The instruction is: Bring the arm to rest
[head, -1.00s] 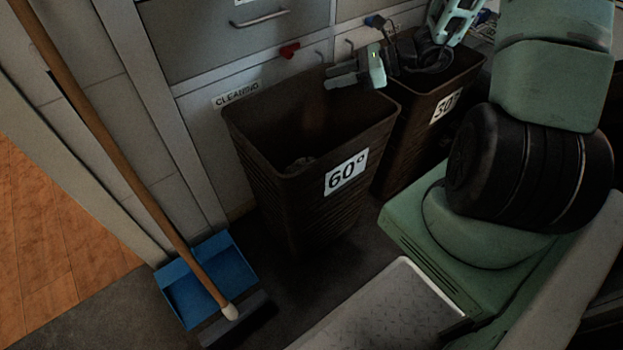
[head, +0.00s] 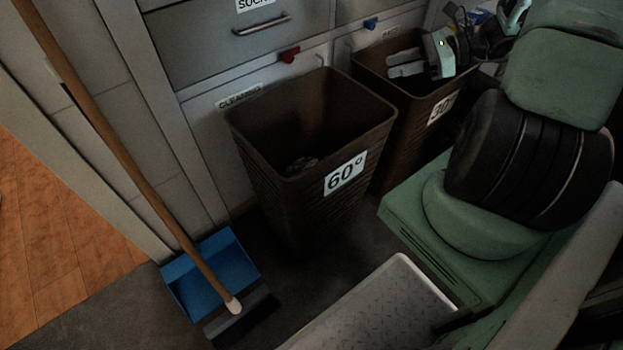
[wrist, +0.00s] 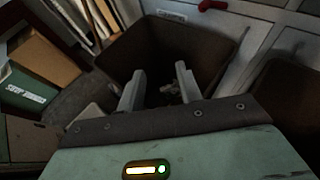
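My gripper (head: 405,64) is over the bin labelled 30° (head: 413,98) in the head view, its fingers pointing left. In the wrist view my gripper (wrist: 158,86) has its two fingers apart with nothing between them. Beyond the fingertips is the open bin labelled 60° (wrist: 222,58), with a small crumpled item (wrist: 172,91) at its bottom. In the head view the 60° bin (head: 262,160) stands to the left of my gripper, and the same dark item (head: 301,164) shows inside it.
Grey drawers with red (head: 289,56) and blue (head: 371,24) hooks stand behind the bins. A broom (head: 130,165) leans at the left over a blue dustpan (head: 210,277). In the wrist view a green-fronted box (wrist: 24,88) is at the left.

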